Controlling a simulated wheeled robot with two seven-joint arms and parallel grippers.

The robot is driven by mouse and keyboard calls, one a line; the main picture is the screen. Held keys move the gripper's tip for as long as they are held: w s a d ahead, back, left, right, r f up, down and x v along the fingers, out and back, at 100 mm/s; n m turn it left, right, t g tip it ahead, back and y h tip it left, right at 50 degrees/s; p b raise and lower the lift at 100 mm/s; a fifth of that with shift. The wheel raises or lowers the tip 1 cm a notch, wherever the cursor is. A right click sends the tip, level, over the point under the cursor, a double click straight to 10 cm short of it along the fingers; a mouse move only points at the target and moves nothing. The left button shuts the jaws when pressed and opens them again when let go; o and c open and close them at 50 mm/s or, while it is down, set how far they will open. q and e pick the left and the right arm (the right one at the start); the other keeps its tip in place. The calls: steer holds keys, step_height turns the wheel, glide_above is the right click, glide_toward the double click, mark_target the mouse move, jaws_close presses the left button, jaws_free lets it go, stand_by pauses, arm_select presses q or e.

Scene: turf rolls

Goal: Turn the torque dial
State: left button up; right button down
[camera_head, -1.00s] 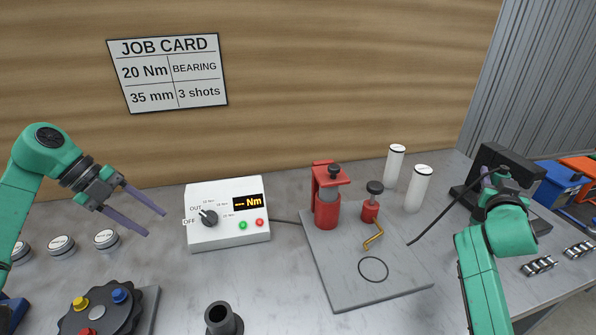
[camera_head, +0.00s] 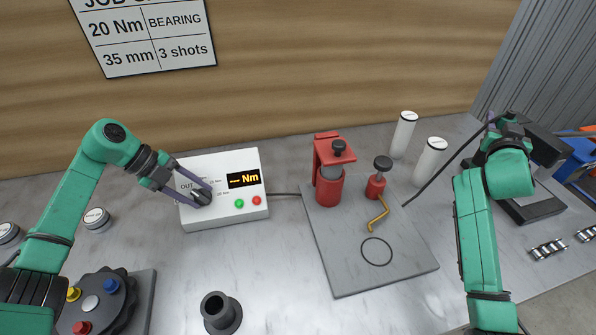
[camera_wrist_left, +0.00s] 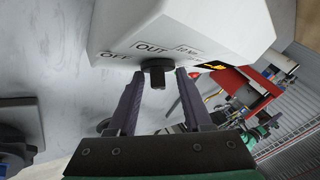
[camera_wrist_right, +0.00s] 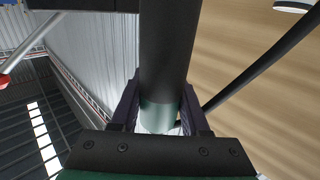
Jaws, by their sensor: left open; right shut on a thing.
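The torque dial is a dark knob (camera_head: 201,196) on the front of a white control box (camera_head: 225,213) with a lit display (camera_head: 243,180) reading "-- Nm". My left gripper (camera_head: 197,190) is at the dial. In the left wrist view its open fingers (camera_wrist_left: 158,80) lie on either side of the knob (camera_wrist_left: 157,74), with gaps visible. The labels OFF and OUT show beside the knob. My right gripper (camera_wrist_right: 160,110) is shut on a dark cylindrical handle (camera_wrist_right: 167,50), away at the right of the bench; its fingers are largely hidden in the head view.
A grey plate (camera_head: 345,270) with a red press (camera_head: 328,172) stands mid-bench. White cylinders (camera_head: 430,160) are behind it. A round dark fixture with coloured knobs (camera_head: 97,300) and a dark flanged tube (camera_head: 219,312) are in front. A job card (camera_head: 150,35) reads 20 Nm.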

arm_select(q)
steer(key=shift+s, duration=0.2)
jaws_close()
